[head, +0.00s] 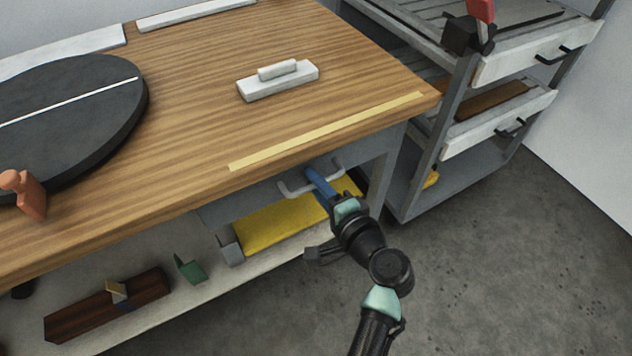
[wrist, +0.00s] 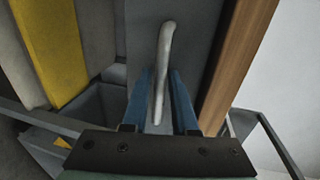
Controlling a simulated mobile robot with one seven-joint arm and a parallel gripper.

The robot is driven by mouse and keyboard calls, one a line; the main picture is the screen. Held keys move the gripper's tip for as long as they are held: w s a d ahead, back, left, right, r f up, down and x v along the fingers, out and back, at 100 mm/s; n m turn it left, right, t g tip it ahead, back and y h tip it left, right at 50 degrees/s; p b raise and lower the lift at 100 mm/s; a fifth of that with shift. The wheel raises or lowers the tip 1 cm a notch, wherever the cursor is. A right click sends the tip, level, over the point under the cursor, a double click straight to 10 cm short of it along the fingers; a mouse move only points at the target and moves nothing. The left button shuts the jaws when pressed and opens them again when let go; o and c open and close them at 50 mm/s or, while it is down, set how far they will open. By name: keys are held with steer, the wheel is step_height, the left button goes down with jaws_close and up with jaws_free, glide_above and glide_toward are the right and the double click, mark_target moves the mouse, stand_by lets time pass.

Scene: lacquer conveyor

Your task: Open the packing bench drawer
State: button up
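The packing bench (head: 190,110) has a wood top with a grey drawer front (head: 245,207) under its front edge. The drawer looks shut. A pale bar handle (head: 293,190) stands out from the drawer front. My gripper (head: 314,175) is at the handle, its blue fingers pointing at the drawer. In the wrist view the handle (wrist: 165,55) lies between the two fingers of my gripper (wrist: 161,82), with visible gaps on both sides. The fingers are open around it. In the head view the fingers hide part of the handle.
A yellow item (head: 270,228) lies below the drawer. A dark wood block (head: 80,318) and a green piece (head: 190,268) lie on the lower shelf. A grey rack (head: 455,110) stands right of the bench. The floor (head: 500,270) in front is clear.

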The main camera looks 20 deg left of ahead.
jaws_close()
stand_by(1.3)
